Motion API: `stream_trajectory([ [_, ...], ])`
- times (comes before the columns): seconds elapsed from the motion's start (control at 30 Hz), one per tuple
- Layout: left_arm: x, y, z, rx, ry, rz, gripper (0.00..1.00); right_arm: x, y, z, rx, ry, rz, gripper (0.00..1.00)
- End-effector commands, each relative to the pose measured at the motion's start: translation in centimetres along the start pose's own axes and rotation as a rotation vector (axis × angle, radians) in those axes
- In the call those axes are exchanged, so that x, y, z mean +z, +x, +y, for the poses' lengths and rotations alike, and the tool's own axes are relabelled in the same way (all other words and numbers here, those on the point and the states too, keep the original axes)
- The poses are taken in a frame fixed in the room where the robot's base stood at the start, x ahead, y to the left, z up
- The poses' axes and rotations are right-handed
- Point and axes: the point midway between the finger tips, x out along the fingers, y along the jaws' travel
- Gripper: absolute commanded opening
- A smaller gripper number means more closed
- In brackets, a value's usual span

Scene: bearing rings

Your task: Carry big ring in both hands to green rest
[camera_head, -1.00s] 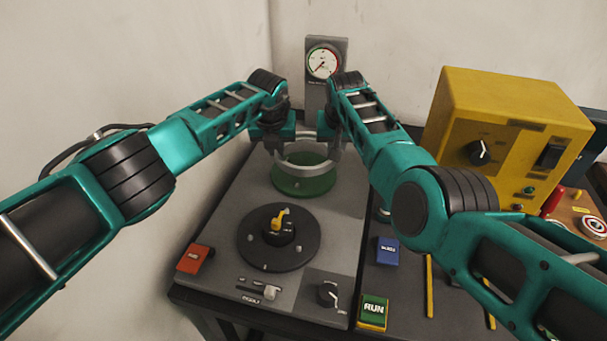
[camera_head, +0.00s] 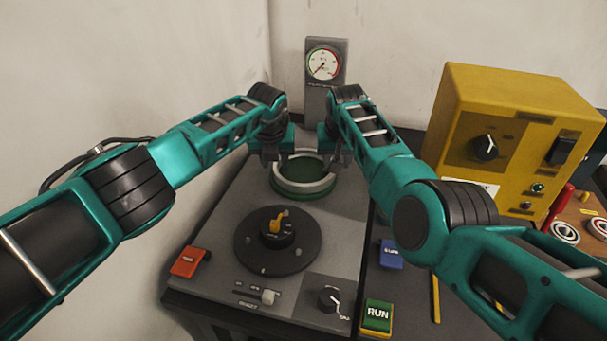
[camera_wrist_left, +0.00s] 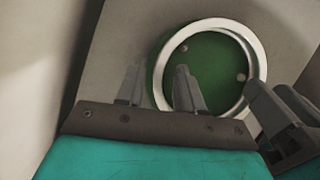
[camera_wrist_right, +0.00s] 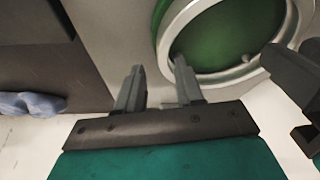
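The big ring (camera_head: 304,187), pale grey, lies level on the round green rest (camera_head: 303,195) at the back of the grey machine. The green surface shows inside it in the left wrist view (camera_wrist_left: 212,62) and right wrist view (camera_wrist_right: 205,40). My left gripper (camera_head: 270,160) is at the ring's left side, and its fingers stand apart either side of the wall (camera_wrist_left: 158,75). My right gripper (camera_head: 338,157) is at the right side, its fingers also apart with the wall (camera_wrist_right: 166,48) between them. Both look open; part of the wall is hidden behind the fingers.
A dial gauge (camera_head: 324,64) stands behind the rest. A black turntable with a yellow-tipped knob (camera_head: 278,229) is in front. A red button (camera_head: 190,261), green RUN button (camera_head: 377,315) and blue button (camera_head: 391,253) sit near. A yellow box (camera_head: 510,130) stands right.

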Motion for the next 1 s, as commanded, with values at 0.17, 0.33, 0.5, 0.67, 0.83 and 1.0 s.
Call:
stream_trajectory([
  [0.17,0.1,-0.2,-0.1,-0.002,0.002,-0.001,0.37,0.0,0.0,-0.1,-0.002,-0.001,-0.001,0.37],
  [0.33,1.0,-2.1,-0.1,-0.003,0.002,-0.005,0.37,0.1,0.0,-0.1,-0.002,-0.001,-0.001,0.37],
  [0.5,2.3,-5.3,0.0,-0.001,0.001,-0.005,0.37,0.1,0.0,-0.2,-0.003,-0.002,-0.001,0.37],
  [0.67,3.3,-7.8,0.0,-0.001,0.001,-0.003,0.37,0.1,0.0,-0.2,-0.003,-0.002,-0.001,0.37],
  [0.83,3.8,-9.1,0.0,0.0,0.001,-0.001,0.37,0.1,0.0,-0.2,-0.003,-0.002,-0.001,0.37],
  [1.0,3.8,-9.3,0.0,0.0,0.001,0.0,0.37,0.0,-0.5,-0.2,-0.002,-0.002,0.0,0.37],
])
